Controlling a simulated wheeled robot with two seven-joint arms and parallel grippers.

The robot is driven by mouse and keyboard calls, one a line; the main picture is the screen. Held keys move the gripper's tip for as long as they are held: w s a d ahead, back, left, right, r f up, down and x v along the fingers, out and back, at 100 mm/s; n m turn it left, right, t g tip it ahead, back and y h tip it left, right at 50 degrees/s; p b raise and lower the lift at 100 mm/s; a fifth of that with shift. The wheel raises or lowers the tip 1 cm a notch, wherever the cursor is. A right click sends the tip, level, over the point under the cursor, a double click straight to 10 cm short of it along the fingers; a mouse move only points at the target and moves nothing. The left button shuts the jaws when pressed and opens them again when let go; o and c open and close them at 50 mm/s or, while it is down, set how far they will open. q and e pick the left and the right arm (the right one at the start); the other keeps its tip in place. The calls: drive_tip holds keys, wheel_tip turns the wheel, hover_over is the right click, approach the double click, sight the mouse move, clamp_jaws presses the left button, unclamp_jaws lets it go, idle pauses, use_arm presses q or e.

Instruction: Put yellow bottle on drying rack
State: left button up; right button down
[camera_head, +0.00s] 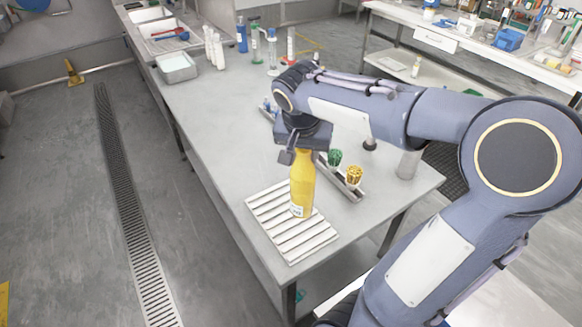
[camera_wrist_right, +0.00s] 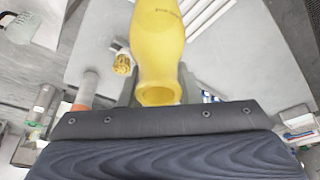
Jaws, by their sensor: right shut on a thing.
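The yellow bottle (camera_head: 302,183) is upright in the head view, with a pale label low on its side. My right gripper (camera_head: 303,150) is shut on its upper part from above. In the right wrist view the bottle (camera_wrist_right: 158,45) sits between the fingers, its open neck toward the palm. The drying rack (camera_head: 270,212), a white slatted board, lies at the near end of the table. The bottle's base appears over the rack's right part; I cannot tell whether it touches the slats. My left gripper is not in view.
A holder with a green brush (camera_head: 334,158) and a yellow brush (camera_head: 354,176) stands just right of the bottle. A grey cup (camera_head: 408,164) is farther right. White bottles (camera_head: 214,48) and a tray (camera_head: 177,68) stand at the far end. The table's middle left is clear.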

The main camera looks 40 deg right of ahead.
drive_tip(key=w+d+f+p, duration=0.1)
drive_tip(key=w+f+p, duration=0.1)
drive_tip(key=w+f, duration=0.4)
drive_tip(key=x, duration=0.4)
drive_tip(key=shift+a, duration=0.25)
drive_tip(key=shift+f, duration=0.1)
drive_tip(key=shift+f, duration=0.1)
drive_tip(key=c, duration=1.1)
unclamp_jaws()
drive_tip(key=shift+o, duration=0.2)
